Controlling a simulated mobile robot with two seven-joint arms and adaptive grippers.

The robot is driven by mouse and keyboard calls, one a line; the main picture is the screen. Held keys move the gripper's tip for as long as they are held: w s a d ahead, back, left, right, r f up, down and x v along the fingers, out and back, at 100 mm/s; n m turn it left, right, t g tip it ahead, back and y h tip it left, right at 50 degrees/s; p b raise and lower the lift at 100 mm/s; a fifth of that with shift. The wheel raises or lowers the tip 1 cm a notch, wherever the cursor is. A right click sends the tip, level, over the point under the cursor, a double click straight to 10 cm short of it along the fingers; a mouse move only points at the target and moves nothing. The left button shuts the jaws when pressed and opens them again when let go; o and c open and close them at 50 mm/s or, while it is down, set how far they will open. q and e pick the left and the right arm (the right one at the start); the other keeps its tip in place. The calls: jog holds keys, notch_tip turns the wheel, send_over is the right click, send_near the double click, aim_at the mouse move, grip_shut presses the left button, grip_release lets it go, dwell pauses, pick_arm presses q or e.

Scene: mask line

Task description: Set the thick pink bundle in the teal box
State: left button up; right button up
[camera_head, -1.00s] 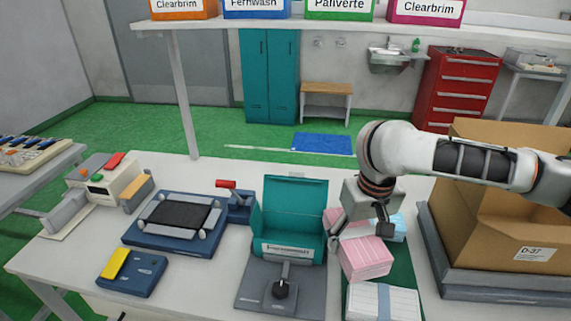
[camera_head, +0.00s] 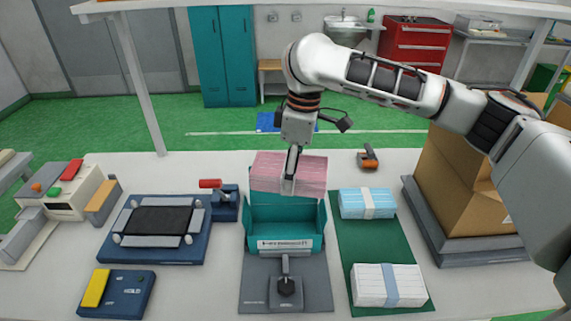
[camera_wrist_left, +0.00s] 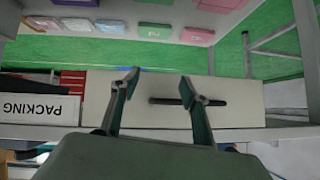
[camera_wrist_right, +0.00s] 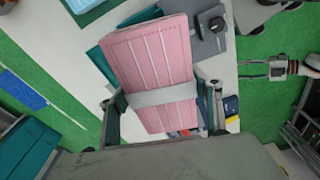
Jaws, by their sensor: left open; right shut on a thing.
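The thick pink bundle (camera_head: 297,171) is held by my right gripper (camera_head: 290,172), above the back of the open teal box (camera_head: 272,212). The bundle hides much of the box's raised lid. In the right wrist view the pink bundle (camera_wrist_right: 150,65), with a pale band around it, sits between the two fingers, and part of the teal box (camera_wrist_right: 100,62) shows behind it. The box stands on a grey base with a black knob (camera_head: 286,285). My left gripper (camera_wrist_left: 158,90) is open and empty in the left wrist view; it is not seen in the head view.
A blue bundle (camera_head: 367,203) and a white bundle (camera_head: 387,285) lie on a green mat (camera_head: 365,246) right of the box. A cardboard carton (camera_head: 460,190) stands farther right. A blue device (camera_head: 155,245) and a yellow-and-blue pad (camera_head: 120,294) are at left.

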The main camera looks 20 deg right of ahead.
jog(key=shift+w+a+r+n, duration=0.45)
jog(key=shift+w+a+n, duration=0.1)
jog(key=shift+n, duration=0.35)
jog(key=shift+a, duration=0.1)
jog(key=shift+f, duration=7.85)
